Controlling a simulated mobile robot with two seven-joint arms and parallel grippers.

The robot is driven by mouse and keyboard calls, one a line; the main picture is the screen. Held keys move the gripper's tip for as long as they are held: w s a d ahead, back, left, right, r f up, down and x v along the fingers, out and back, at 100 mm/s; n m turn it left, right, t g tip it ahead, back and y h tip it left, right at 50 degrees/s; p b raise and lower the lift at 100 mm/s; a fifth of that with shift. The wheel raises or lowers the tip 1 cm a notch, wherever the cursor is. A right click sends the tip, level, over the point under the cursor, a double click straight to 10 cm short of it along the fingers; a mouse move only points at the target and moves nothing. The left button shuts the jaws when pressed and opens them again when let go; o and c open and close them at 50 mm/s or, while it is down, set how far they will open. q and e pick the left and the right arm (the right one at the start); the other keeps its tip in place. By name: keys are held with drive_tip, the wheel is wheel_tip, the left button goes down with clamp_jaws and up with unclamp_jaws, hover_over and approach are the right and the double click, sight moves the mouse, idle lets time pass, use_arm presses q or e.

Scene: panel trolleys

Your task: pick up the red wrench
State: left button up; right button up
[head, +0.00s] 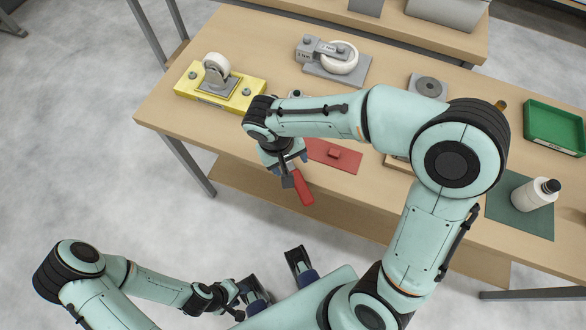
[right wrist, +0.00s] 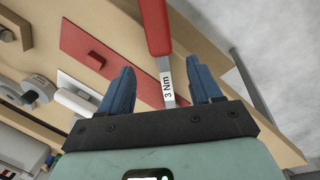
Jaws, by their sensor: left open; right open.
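The red wrench (head: 302,188) is at the table's front edge, its red handle reaching out towards the edge. In the right wrist view, its red handle (right wrist: 155,25) points away from me and its metal shaft, marked "3 Nm", lies between my fingers. My right gripper (head: 281,165) is open over the shaft, with a gap on both sides between the blue fingers (right wrist: 163,75) and the metal. The wrench's far end is hidden by the gripper. My left gripper (head: 277,275) is open and empty, low in front of the table.
A red mat (head: 345,158) with a small red block (head: 333,153) lies beside the wrench. A yellow block with a caster (head: 216,72) and a grey caster plate (head: 338,62) stand behind. A green bin (head: 555,122) and white bottle (head: 533,195) are at right.

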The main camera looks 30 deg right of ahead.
sight(292, 169)
drive_tip(key=x, duration=0.4)
drive_tip(key=shift+w+f, duration=0.2)
drive_tip(key=shift+f, duration=0.25)
clamp_jaws()
drive_tip(key=shift+r, duration=0.1)
